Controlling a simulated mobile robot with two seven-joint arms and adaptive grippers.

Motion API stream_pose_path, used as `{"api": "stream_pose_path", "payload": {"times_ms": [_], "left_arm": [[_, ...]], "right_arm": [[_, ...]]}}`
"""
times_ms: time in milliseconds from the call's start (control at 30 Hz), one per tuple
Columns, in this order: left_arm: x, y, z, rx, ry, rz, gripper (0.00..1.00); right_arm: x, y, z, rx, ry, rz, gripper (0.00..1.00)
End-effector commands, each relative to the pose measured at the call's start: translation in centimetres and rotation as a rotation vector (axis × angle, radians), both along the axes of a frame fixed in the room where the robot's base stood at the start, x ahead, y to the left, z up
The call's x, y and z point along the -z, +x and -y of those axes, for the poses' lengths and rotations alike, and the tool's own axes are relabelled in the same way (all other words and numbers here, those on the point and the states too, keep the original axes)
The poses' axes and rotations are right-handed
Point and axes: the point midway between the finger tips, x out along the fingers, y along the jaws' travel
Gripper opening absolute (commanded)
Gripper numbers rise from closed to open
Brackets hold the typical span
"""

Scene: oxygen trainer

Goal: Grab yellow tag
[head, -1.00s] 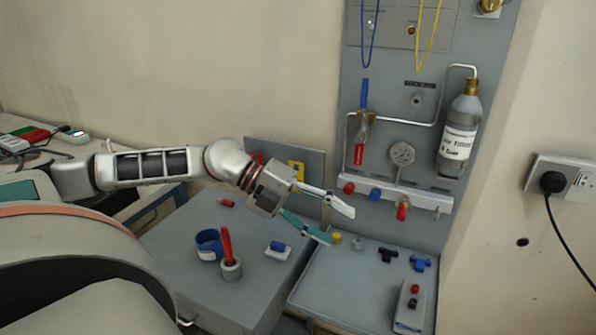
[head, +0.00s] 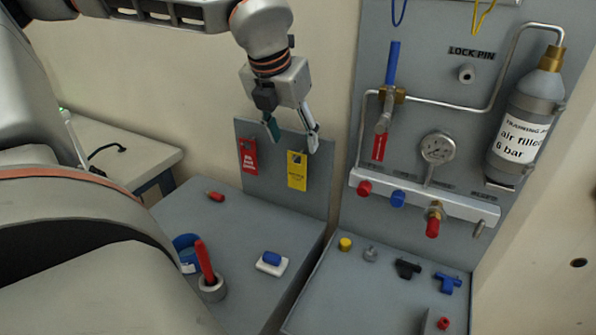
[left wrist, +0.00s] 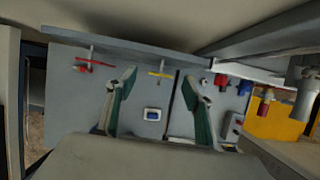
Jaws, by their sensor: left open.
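The yellow tag (head: 297,171) hangs on the grey upright board at the back of the left bench. In the left wrist view it shows as a thin yellow edge (left wrist: 160,74) on a peg, between the two fingers in the picture. My left gripper (head: 293,138) points down, open and empty, just above the yellow tag in the head view. It also shows in the left wrist view (left wrist: 157,92) with its fingers wide apart. I cannot tell its exact distance from the tag. My right gripper is not in view.
A red tag (head: 248,156) hangs left of the yellow one. The bench below holds a red marker in a holder (head: 207,270), a blue tape roll (head: 186,248) and a blue-and-white block (head: 272,261). The panel with pipes, gauge (head: 437,148) and bottle (head: 527,118) stands to the right.

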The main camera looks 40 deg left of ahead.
Motion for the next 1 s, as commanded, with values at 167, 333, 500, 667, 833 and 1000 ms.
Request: {"api": "stream_pose_path", "payload": {"times_ms": [167,333,500,667,833,1000], "left_arm": [[2.0,0.0,0.1,0.003,-0.002,-0.003,0.51],[4.6,0.2,0.2,0.001,-0.002,-0.005,0.51],[5.9,0.8,0.0,0.001,-0.003,-0.002,0.51],[5.9,0.9,0.0,0.001,-0.002,0.000,0.51],[5.9,0.9,0.0,0.001,-0.002,-0.001,0.28],[5.9,0.9,0.0,0.001,-0.003,-0.001,0.21]], "right_arm": [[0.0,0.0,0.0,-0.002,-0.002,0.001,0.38],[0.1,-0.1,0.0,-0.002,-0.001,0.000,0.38],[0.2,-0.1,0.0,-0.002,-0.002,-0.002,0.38],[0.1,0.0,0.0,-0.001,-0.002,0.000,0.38],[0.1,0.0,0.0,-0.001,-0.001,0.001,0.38],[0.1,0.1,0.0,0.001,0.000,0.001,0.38]]}}
